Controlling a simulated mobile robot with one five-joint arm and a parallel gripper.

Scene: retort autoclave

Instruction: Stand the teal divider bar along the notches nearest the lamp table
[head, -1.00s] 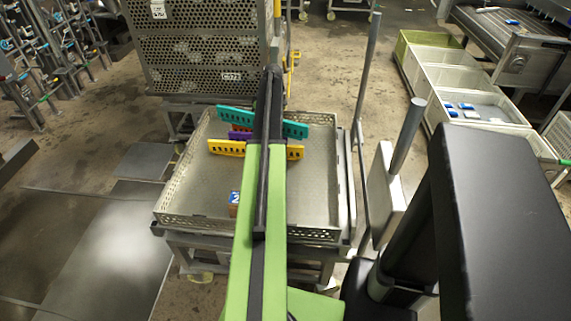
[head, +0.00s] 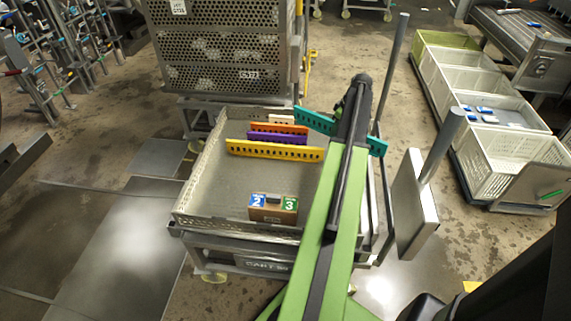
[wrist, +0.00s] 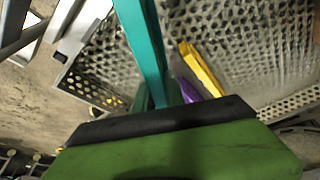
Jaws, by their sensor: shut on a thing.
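The teal divider bar (head: 312,120) shows on both sides of my arm in the head view, slanting down to the right over the far right part of the mesh tray (head: 200,197). Its right end (head: 377,147) reaches past the tray's right side. My gripper (wrist: 160,98) is shut on the bar, which runs up and away from the jaws in the wrist view (wrist: 148,45). The fingertips are hidden behind my arm in the head view. I cannot make out the notches or identify a lamp table.
In the tray stand yellow (head: 275,151), purple (head: 277,138) and orange (head: 279,128) bars. A small block with labels 2 and 3 (head: 273,208) sits near the front. A perforated crate stack (head: 222,45) stands behind. A grey panel on a post (head: 414,205) stands right.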

